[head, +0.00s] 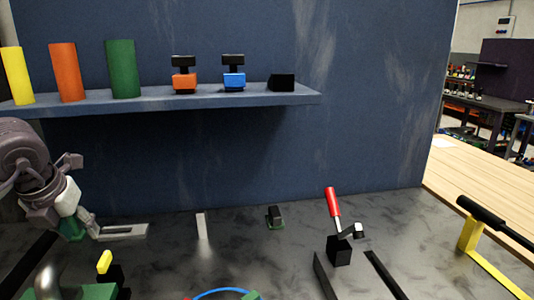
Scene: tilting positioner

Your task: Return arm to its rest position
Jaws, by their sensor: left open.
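My left arm comes in at the left edge. Its gripper (82,205) is open, low over the left part of the dark worktop (165,250). I see nothing held between its fingers. A flat grey slotted plate (123,231) lies close to the gripper's tip; I cannot tell whether they touch. My right gripper is not in view.
A blue shelf (200,98) holds yellow (17,76), orange (66,72) and green (123,69) cylinders and small blocks. A red-handled clamp (333,203) stands on the worktop. A yellow bracket with a black bar (470,234) is at right.

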